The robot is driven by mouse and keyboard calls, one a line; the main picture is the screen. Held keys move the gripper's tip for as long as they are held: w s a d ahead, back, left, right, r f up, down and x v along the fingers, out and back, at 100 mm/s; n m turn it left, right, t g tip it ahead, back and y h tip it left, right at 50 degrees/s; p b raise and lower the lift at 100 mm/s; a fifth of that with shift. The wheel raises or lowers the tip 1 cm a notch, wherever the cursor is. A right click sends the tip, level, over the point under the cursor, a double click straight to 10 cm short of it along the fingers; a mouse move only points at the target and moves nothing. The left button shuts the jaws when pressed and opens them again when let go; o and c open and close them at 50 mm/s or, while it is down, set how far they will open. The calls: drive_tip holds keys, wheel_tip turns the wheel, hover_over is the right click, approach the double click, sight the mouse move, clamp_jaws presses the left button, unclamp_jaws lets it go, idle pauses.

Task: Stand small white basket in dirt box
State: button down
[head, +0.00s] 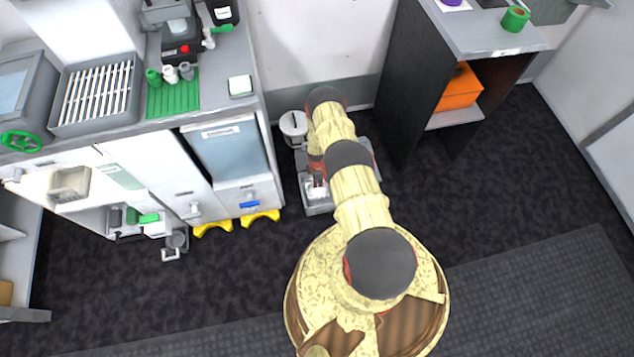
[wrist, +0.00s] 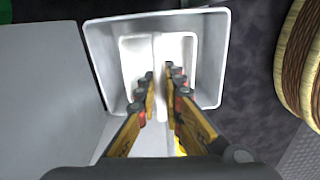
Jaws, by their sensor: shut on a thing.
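The small white basket (wrist: 137,52) shows in the wrist view as a pale tray with two hollows and a raised middle divider. It is inside the larger grey box (wrist: 100,62), which I take for the dirt box; whether it rests on the floor of the box I cannot tell. My gripper (wrist: 158,80) reaches down over the box and is shut on the basket's middle divider. In the head view the grey box (head: 318,209) stands on the dark floor beside the counter, partly hidden by my arm. The gripper (head: 317,180) is over it, its fingertips hard to make out.
A white round bucket (head: 293,124) stands behind the box by the wall. The counter cabinet (head: 185,175) with yellow feet (head: 261,218) is to the left. A dark shelf unit (head: 425,75) with an orange box (head: 460,89) is to the right. The floor at right is clear.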

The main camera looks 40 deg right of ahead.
sight(318, 190)
drive_tip(key=shift+f+b, duration=1.6)
drive_tip(key=shift+f, duration=1.1)
drive_tip(key=shift+s, duration=0.15)
drive_tip(key=shift+f, duration=0.6)
drive_tip(key=c, duration=2.2)
unclamp_jaws()
drive_tip(key=shift+r, duration=0.1)
drive_tip(key=shift+r+p, duration=3.25)
drive_tip(key=shift+r, duration=2.15)
